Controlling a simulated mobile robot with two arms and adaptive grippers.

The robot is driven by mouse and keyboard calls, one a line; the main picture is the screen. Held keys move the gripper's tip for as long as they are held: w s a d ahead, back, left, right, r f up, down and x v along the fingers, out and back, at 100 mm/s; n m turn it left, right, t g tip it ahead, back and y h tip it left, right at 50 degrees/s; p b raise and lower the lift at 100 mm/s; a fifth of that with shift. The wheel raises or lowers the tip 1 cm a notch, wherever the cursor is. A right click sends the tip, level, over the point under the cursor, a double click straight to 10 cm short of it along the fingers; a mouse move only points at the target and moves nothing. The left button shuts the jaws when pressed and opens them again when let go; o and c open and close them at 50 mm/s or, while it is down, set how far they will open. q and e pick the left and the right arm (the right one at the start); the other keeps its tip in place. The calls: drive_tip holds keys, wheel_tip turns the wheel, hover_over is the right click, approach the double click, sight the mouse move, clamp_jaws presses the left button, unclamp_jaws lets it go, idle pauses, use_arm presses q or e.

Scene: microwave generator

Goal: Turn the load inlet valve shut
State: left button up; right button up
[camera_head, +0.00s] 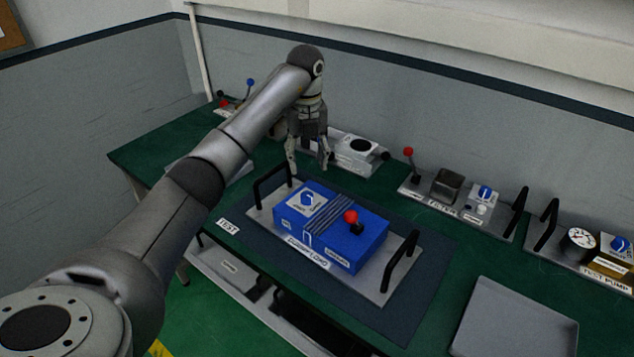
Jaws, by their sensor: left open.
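A blue box (352,249), with a front label that seems to read "dummy load", sits on a grey plate between two black handles. On its top left is a blue knob (307,199) on a white label plate. On its top right is a red-knobbed lever (351,217). The lettering is too small to tell which one is the load inlet valve. My left gripper (308,168) points down, open and empty, behind the box's far left end. It appears apart from the knob and lever. My right gripper is not in view.
The box's plate lies on a dark mat (425,285) on a green bench. A black handle (272,186) stands close to my left gripper. Behind are a grey device (358,150), a panel with a red lever (408,153), and a gauge (580,239). An empty grey tray (515,325) is front right.

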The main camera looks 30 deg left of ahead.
use_arm(q)
drive_tip(key=p, duration=0.2)
hover_over(307, 195)
drive_tip(key=f, duration=0.5)
drive_tip(key=shift+s+f, duration=0.2)
drive_tip(key=shift+f, duration=0.2)
drive_tip(key=f, duration=0.3)
drive_tip(key=shift+w+p, duration=0.3)
drive_tip(key=shift+p, duration=0.1)
drive_tip(key=shift+f, duration=0.6)
drive_tip(key=shift+s+f, duration=0.1)
drive_tip(key=c, duration=1)
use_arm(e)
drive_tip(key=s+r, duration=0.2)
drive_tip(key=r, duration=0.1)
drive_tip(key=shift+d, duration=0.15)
